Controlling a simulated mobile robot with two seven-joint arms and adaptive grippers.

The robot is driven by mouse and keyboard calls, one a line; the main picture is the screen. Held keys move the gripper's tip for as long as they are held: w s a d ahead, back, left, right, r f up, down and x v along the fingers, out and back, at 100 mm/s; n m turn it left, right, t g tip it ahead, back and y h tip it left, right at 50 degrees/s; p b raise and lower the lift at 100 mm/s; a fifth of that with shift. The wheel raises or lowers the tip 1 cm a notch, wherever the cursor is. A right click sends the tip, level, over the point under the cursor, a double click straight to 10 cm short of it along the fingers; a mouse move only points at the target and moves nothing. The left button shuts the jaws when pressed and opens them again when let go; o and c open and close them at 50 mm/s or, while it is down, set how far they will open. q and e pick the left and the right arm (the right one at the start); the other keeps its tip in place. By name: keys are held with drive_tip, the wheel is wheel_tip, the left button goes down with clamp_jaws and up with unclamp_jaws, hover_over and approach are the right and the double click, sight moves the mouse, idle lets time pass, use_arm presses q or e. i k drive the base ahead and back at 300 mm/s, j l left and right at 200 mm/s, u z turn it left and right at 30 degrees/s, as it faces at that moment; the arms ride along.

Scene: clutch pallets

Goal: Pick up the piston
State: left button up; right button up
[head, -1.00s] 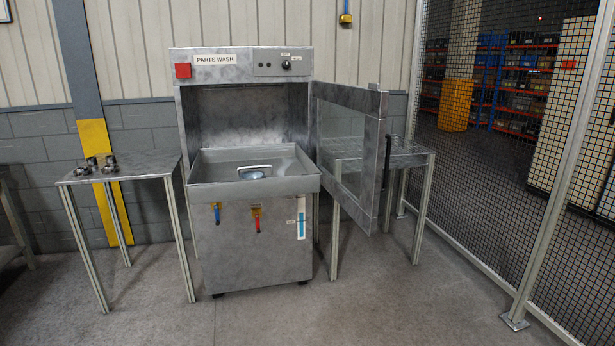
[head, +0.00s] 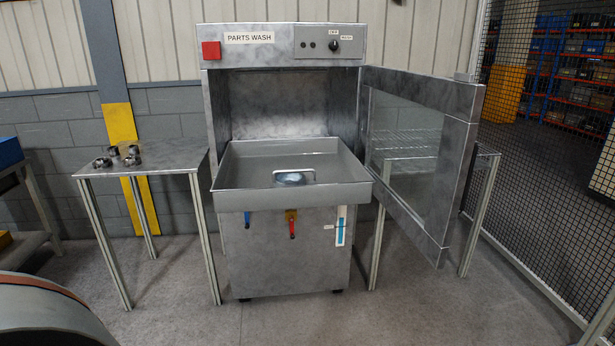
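Several small dark metal parts (head: 132,160), which look like pistons, sit on the left side table (head: 175,157), towards its left end. They are too small to tell apart well. A parts washer (head: 290,270) marked PARTS WASH stands in the middle with its glazed door (head: 405,140) swung open to the right. A round metal piece with a pale handle-like loop (head: 292,178) lies in the washer's basin (head: 240,190); I cannot tell what it is. Neither of my grippers is in view.
A second table (head: 485,160) stands behind the open door at the right. A mesh fence (head: 545,190) closes off the right side. A blue box (head: 10,152) sits on a bench at the left edge. The floor (head: 180,315) before the washer is clear.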

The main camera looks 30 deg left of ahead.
sight(293, 179)
drive_tip(key=i+j, duration=0.2)
drive_tip(key=j, duration=0.15)
drive_tip(key=i+j+z, duration=0.1)
drive_tip(key=i+j, duration=0.35)
drive_tip(key=j, duration=0.25)
drive_tip(key=i+j+z, duration=0.15)
drive_tip(key=j, duration=0.2)
drive_tip(key=i+j, duration=0.25)
drive_tip(key=j+z, duration=0.05)
drive_tip(key=j, duration=0.05)
